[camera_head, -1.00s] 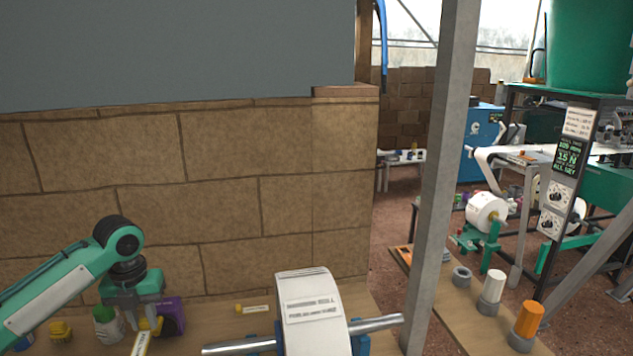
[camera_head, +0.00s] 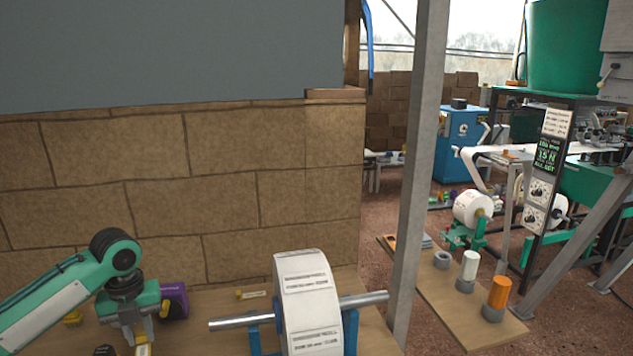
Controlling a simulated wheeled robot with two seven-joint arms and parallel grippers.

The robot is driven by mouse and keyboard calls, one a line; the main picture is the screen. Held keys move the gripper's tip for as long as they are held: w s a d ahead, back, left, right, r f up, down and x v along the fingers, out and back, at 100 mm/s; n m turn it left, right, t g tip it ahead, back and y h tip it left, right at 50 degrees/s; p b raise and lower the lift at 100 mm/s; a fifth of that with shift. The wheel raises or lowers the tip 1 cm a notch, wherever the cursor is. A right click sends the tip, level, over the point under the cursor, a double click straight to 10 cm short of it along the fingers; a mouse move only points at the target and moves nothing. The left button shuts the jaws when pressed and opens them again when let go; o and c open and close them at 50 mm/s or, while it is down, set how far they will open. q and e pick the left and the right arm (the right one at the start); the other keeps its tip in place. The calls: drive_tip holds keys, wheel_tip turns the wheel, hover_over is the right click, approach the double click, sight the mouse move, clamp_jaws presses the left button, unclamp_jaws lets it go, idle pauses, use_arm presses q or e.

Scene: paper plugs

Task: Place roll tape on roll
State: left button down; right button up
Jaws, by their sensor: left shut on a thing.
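The large white roll (camera_head: 303,308) with printed labels sits on a metal bar (camera_head: 235,322) in a blue stand (camera_head: 255,334) on the wooden table. My left gripper (camera_head: 143,338) is at the lower left, to the left of the roll and apart from it. It points down and is shut on a small yellow piece with a white label (camera_head: 143,350), probably the roll tape; the bottom frame edge cuts it off. A similar yellow piece with a white label (camera_head: 252,295) lies on the table behind the bar. My right gripper is not in view.
A purple object (camera_head: 174,301) stands just right of my left gripper, and a yellow item (camera_head: 73,317) is behind my arm. A grey post (camera_head: 416,180) rises right of the roll. Beyond it, a low board (camera_head: 440,290) holds white and orange rolls.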

use_arm(q)
drive_tip(key=shift+s+d+n, duration=0.4)
drive_tip(key=shift+s+n, duration=0.2)
drive_tip(key=shift+n, duration=0.1)
drive_tip(key=shift+s+d+f+n, duration=0.15)
drive_tip(key=shift+d+f+n, duration=0.15)
drive_tip(key=shift+n, duration=0.3)
drive_tip(key=s+d+f+n+p, duration=0.1)
drive_tip(key=s+d+f+n, duration=0.2)
drive_tip(key=n, duration=1.1)
drive_tip(key=s+d+f+n, duration=0.2)
drive_tip(key=s+d+n, duration=0.6)
drive_tip(key=n, duration=0.6)
drive_tip(key=shift+s+d+f+p, duration=0.35)
drive_tip(key=shift+s+d+f, duration=0.05)
drive_tip(key=shift+d, duration=0.6)
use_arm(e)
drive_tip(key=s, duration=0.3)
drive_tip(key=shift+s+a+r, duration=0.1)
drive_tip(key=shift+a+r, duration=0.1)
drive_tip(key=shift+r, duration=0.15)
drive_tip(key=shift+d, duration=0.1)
use_arm(q)
drive_tip(key=shift+a, duration=0.1)
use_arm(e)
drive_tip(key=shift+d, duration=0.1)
